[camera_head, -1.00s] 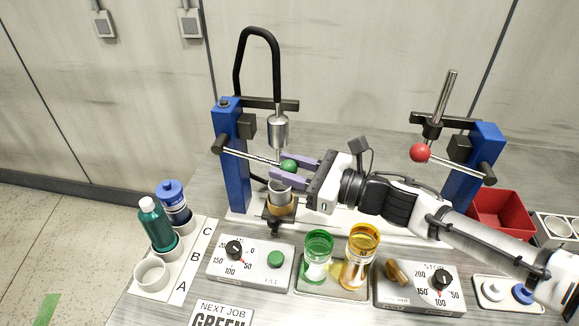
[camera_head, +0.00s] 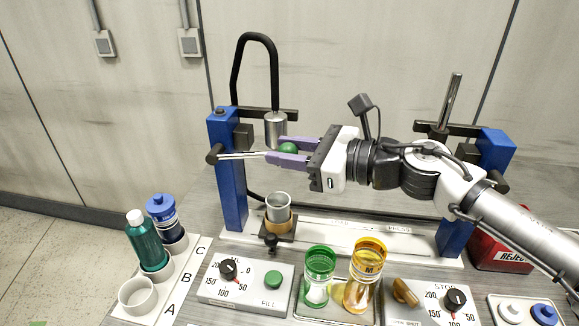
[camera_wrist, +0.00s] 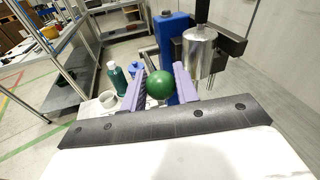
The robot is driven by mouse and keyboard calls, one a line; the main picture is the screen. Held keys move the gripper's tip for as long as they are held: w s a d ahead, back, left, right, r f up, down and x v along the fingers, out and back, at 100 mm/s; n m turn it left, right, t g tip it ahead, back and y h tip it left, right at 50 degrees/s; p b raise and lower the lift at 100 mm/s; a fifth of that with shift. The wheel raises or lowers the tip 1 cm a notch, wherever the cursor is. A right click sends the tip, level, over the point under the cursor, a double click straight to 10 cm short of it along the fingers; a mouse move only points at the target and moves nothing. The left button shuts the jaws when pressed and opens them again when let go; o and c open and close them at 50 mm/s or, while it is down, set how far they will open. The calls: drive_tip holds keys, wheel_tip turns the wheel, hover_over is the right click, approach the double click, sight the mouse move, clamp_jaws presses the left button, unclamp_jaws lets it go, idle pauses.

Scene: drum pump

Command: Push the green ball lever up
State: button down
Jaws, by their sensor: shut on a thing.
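The green ball (camera_head: 288,148) sits at the end of a metal lever rod (camera_head: 240,155) on the left blue post (camera_head: 229,170). My gripper (camera_head: 282,150) is at the ball, its purple fingers on either side of it and shut on it. The rod is roughly level. In the wrist view the green ball (camera_wrist: 160,85) sits between the two fingers. The metal pump cylinder (camera_head: 276,130) hangs just behind the ball, above a metal cup (camera_head: 279,207) in a holder. The red ball of the right lever is hidden behind my arm.
A control box with a green FILL button (camera_head: 273,280) stands below. Green (camera_head: 319,265) and amber (camera_head: 364,265) tumblers stand in a tray. Bottles (camera_head: 146,240) stand in a rack at left. A red reject bin (camera_head: 500,245) is at right.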

drive_tip(key=shift+w+a+r, duration=0.1)
drive_tip(key=shift+r, duration=0.55)
drive_tip(key=c, duration=1.1)
unclamp_jaws()
drive_tip(key=shift+f, duration=0.1)
drive_tip(key=b+v, duration=0.2)
drive_tip(key=v, duration=0.4)
drive_tip(key=shift+d+b, duration=0.25)
drive_tip(key=shift+b, duration=0.05)
drive_tip(key=shift+s+d, duration=0.4)
